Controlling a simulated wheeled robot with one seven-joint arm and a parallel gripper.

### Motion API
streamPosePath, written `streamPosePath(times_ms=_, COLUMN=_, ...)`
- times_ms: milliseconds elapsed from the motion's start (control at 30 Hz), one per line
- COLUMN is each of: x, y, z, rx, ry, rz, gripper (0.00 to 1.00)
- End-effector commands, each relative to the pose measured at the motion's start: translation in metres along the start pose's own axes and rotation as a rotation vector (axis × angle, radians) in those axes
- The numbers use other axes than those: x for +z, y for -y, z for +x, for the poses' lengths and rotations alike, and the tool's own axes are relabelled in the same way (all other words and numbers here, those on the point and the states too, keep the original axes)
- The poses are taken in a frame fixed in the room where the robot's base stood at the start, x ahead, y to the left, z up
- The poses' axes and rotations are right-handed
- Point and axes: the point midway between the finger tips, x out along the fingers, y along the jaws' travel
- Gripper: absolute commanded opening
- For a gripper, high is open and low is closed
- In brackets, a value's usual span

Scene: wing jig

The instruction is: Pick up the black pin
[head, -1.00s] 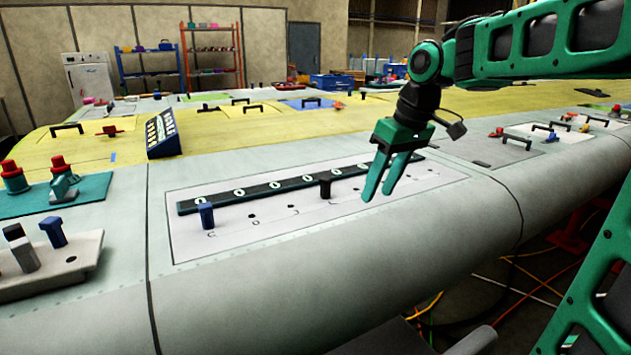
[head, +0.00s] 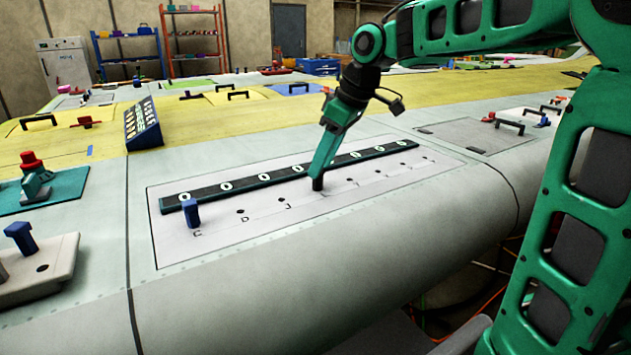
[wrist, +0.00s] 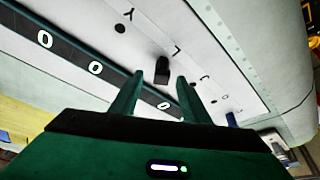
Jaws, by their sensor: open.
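The black pin (head: 318,185) stands upright in the white hole panel (head: 240,250), and only its lower part shows below my finger in the head view. In the wrist view the black pin (wrist: 162,70) lies between and just beyond my two fingertips, with clear space on both sides. My gripper (head: 319,172) is open and empty, pointing down at the pin; its fingers (wrist: 161,80) straddle the pin's line in the wrist view. I cannot tell whether a finger touches it.
A blue pin (head: 192,213) stands at the panel's left end. A dark strip with white rings (head: 250,183) runs behind the row of empty holes. A dark labelled block (head: 143,124) stands back left. A grey block with a blue peg (head: 30,270) sits at the left edge.

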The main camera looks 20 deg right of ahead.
Motion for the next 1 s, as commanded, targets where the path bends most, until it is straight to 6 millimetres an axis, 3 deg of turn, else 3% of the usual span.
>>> streamPosePath(times_ms=233, x=0.001, y=0.002, z=0.033, rx=-0.003, ry=0.001, rz=0.0, gripper=0.42)
streamPosePath(times_ms=533, x=0.001, y=0.002, z=0.037, rx=0.0, ry=0.0, rz=0.0, gripper=0.42)
streamPosePath(times_ms=567, x=0.001, y=0.002, z=0.037, rx=0.0, ry=0.0, rz=0.0, gripper=0.4)
streamPosePath(times_ms=733, x=0.001, y=0.002, z=0.037, rx=0.0, ry=0.0, rz=0.0, gripper=0.0)
streamPosePath(times_ms=1000, x=0.001, y=0.001, z=0.037, rx=0.0, ry=0.0, rz=0.0, gripper=0.0)
